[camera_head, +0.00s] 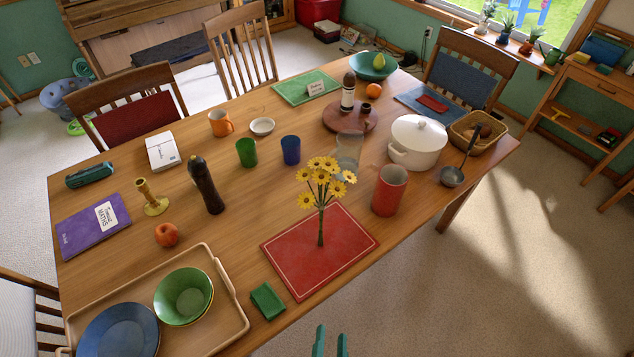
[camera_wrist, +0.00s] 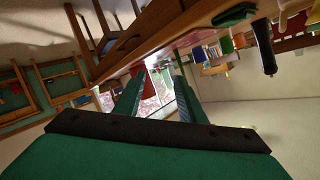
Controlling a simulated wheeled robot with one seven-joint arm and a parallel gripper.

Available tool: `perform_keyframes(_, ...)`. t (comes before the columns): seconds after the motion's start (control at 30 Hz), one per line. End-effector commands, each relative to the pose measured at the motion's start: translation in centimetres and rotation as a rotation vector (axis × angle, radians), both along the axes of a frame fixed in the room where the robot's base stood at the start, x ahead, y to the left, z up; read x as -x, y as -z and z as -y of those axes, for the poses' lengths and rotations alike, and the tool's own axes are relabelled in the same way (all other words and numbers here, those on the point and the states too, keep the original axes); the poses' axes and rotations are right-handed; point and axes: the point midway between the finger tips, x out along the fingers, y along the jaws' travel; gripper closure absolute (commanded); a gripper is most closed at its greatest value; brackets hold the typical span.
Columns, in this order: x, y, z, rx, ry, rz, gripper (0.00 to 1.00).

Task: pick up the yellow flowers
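The yellow flowers (camera_head: 325,182) are a small bunch with dark centres and green stems. In the head view they appear upright, with the stem ends at the red placemat (camera_head: 320,262) near the table's front edge. My gripper (camera_head: 331,342) shows only as two green fingertips at the bottom edge of the head view, in front of the table and short of the mat. In the wrist view my gripper (camera_wrist: 158,75) has its two green fingers apart with nothing between them. I cannot make out the flowers in the wrist view.
A clear glass (camera_head: 347,150) stands behind the flowers, with a red cylindrical container (camera_head: 389,190) to their right. A green folded cloth (camera_head: 267,300) lies left of the mat's front. A wooden tray (camera_head: 226,325) holds a green bowl and blue plate.

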Motion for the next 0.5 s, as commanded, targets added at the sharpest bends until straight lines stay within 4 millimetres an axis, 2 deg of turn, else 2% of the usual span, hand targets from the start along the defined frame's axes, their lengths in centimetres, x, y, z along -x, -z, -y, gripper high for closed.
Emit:
perform_keyframes(0.03,-1.9,0.2,0.9,-0.091,0.047,0.010,0.63)
perform_keyframes(0.23,-7.8,1.2,3.7,-0.489,0.207,0.018,0.63)
perform_keyframes(0.5,-15.4,0.0,7.5,-1.019,0.380,0.031,0.63)
